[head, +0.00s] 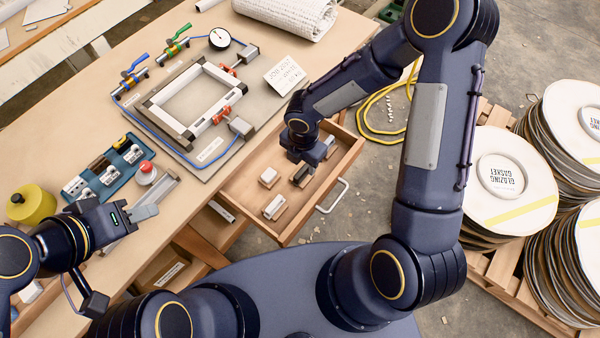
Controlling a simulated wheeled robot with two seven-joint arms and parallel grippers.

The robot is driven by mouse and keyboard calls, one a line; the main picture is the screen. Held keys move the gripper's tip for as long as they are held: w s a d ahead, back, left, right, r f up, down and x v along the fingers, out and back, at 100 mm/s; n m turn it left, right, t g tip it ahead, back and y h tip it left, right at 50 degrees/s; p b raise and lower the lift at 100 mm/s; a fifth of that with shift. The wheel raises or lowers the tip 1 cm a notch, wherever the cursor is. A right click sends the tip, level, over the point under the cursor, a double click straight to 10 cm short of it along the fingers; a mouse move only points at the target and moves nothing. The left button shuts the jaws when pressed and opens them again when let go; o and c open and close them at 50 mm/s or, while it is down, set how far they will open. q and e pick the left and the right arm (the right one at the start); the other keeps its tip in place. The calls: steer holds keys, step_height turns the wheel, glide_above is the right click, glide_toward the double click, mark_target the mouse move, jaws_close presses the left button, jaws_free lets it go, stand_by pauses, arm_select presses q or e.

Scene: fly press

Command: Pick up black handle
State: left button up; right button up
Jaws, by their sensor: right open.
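A black handle (301,174) stands in the open wooden drawer, partly covered by my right gripper. My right gripper (314,162) is open and points down over the drawer, right at the black handle. Whether its fingers touch the handle or stand around it I cannot tell. Two white handles (268,177) (274,208) sit in the drawer to the left and in front of it. My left gripper (147,212) hovers by the bench's front edge, away from the drawer; its finger gap is not clear.
The drawer (287,237) is pulled out, with a pale pull (334,196) at its front. A clamp frame (197,108) and a blue tray (127,181) of parts lie on the bench. Gasket stacks (500,180) stand on pallets at the right.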

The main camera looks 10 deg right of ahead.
mark_target(301, 172)
steer(key=f, duration=0.5)
steer(key=shift+s+a+f, duration=0.1)
steer(key=shift+s+a, duration=0.1)
steer(key=shift+a, duration=0.2)
steer(key=shift+c, duration=0.3)
jaws_close()
